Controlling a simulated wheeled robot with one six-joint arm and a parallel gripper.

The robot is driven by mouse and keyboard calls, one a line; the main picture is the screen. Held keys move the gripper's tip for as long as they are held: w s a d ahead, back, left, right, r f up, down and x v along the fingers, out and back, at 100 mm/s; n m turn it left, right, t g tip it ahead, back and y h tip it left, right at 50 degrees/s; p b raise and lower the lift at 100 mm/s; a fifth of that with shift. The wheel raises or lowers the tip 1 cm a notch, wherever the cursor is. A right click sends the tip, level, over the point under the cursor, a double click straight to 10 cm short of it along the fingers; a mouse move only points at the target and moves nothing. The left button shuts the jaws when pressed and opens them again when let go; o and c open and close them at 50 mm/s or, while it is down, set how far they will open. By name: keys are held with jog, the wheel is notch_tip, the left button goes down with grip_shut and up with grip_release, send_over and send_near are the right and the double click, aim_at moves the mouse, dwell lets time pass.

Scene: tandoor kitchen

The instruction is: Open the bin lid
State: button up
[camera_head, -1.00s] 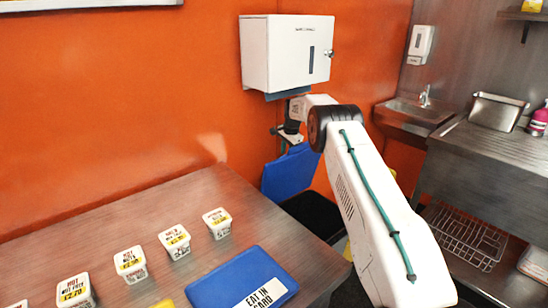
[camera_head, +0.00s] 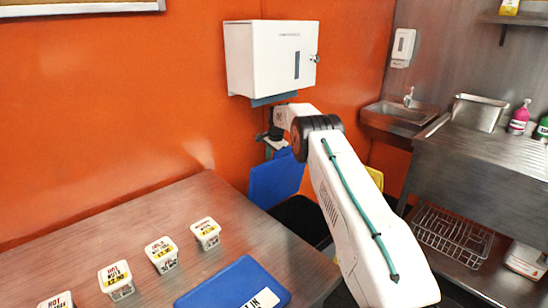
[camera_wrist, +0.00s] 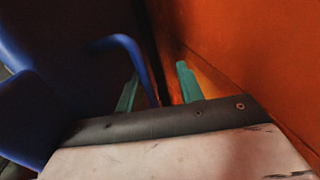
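The bin stands in the corner beyond the table, with its dark opening (camera_head: 303,216) showing. Its blue lid (camera_head: 272,182) is raised and leans up toward the orange wall. My gripper (camera_head: 274,144) is at the upper edge of the lid, under the white wall dispenser; its fingers are small in the head view. In the wrist view, the two green fingertips (camera_wrist: 157,88) are apart. The curved blue lid edge (camera_wrist: 128,44) runs down beside the left fingertip, into the gap between the fingers. I cannot tell whether it touches either finger.
A white dispenser (camera_head: 270,60) hangs on the wall just above my gripper. A steel sink (camera_head: 402,112) and counter (camera_head: 490,150) stand at right.

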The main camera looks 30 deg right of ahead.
jog(key=s+a+r, duration=0.2)
jog(key=s, duration=0.5)
jog(key=s+a+r, duration=0.2)
jog(key=s+r, duration=0.1)
jog(key=s, duration=0.5)
jog(key=shift+s, duration=0.25)
jog(key=shift+r, duration=0.1)
jog(key=c, duration=0.3)
jog(key=d+r, duration=0.1)
jog(key=r+m+t, duration=0.1)
jog(key=r, duration=0.1)
jog(key=d+r+m, duration=0.1)
jog(key=r, duration=0.1)
jog(key=shift+s+d+r+t+h, duration=0.1)
jog(key=shift+s+d+t+h, duration=0.2)
jog(key=shift+s+t, duration=0.1)
grip_shut()
jog(key=x, duration=0.9)
jog(key=shift+w+f, duration=0.15)
jog(key=shift+f, duration=0.15)
